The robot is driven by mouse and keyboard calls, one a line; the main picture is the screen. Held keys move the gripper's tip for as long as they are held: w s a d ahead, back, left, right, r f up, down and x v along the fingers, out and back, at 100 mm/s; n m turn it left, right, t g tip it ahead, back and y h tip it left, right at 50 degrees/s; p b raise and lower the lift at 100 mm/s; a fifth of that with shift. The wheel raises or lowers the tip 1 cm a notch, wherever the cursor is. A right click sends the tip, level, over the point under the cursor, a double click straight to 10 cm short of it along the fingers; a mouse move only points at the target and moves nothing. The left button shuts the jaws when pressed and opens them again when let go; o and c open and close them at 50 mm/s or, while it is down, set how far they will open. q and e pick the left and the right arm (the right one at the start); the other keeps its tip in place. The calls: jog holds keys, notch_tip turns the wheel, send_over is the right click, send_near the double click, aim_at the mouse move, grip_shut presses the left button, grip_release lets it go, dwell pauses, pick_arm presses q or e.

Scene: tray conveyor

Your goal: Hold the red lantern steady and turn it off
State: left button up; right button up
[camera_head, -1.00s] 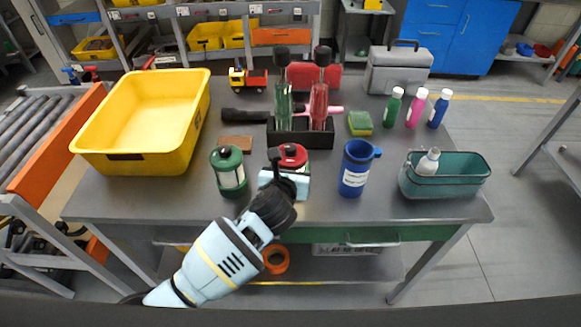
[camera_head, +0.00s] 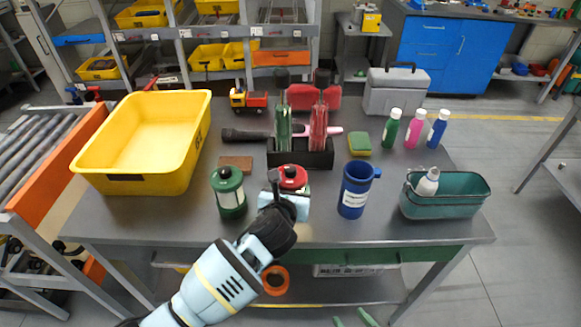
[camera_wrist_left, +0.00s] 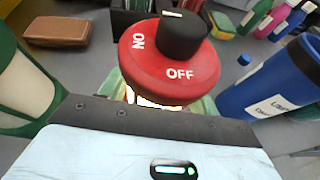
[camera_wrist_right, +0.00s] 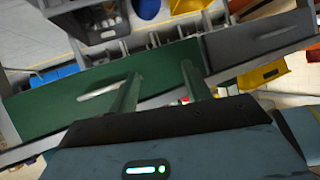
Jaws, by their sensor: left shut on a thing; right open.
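The red lantern (camera_head: 293,177) stands upright near the table's front edge. In the left wrist view its red cap (camera_wrist_left: 170,70) carries ON and OFF marks and a black knob (camera_wrist_left: 182,36). The knob's white mark faces the far side, away from OFF, and a warm glow shows under the cap. My left gripper (camera_head: 290,196) is shut on the lantern's body; its fingers are mostly hidden. My right gripper (camera_head: 353,318) is open and empty, low in front of the table; its green fingers (camera_wrist_right: 162,74) face the green drawer front in the right wrist view.
A green canister (camera_head: 229,190) stands left of the lantern and a blue mug (camera_head: 355,190) right of it. Behind are a brown block (camera_head: 235,163) and a black bottle holder (camera_head: 300,158). A yellow bin (camera_head: 135,185) and a teal basket (camera_head: 440,208) flank them.

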jog(key=w+a+r+n+g+y, duration=0.2)
jog(key=a+r+n+g+y, duration=0.15)
jog(key=a+r+y, duration=0.3)
jog(key=w+a+r+n+g+y, duration=0.2)
jog(key=a+r+n+y, duration=0.2)
jog(key=a+r+y, duration=0.3)
jog(key=w+d+r+n+g+h, duration=0.3)
jog(key=w+d+r+g, duration=0.1)
jog(key=w+d+r, duration=0.6)
jog(key=w+a+r+m+t+h, duration=0.2)
jog(key=w+r+m+t, duration=0.25)
jog(key=w, duration=0.35)
jog(key=w+a+r+m+t+h, duration=0.25)
jog(key=w+m, duration=0.25)
jog(key=w, duration=0.4)
jog(key=w+a+r+m+t+h, duration=0.2)
jog(key=w+r+m+t, duration=0.25)
jog(key=w, duration=0.35)
jog(key=a+f+m+g+h, duration=0.3)
jog(key=a+m+g, duration=0.1)
jog(key=m, duration=0.2)
notch_tip(320, 180, up, 4)
jog(key=m+g+h, duration=0.3)
jog(key=g+h, duration=0.3)
jog(key=g, duration=0.3)
send_over(291, 168)
notch_tip(291, 168, down, 12)
jog(key=shift+f, duration=0.15)
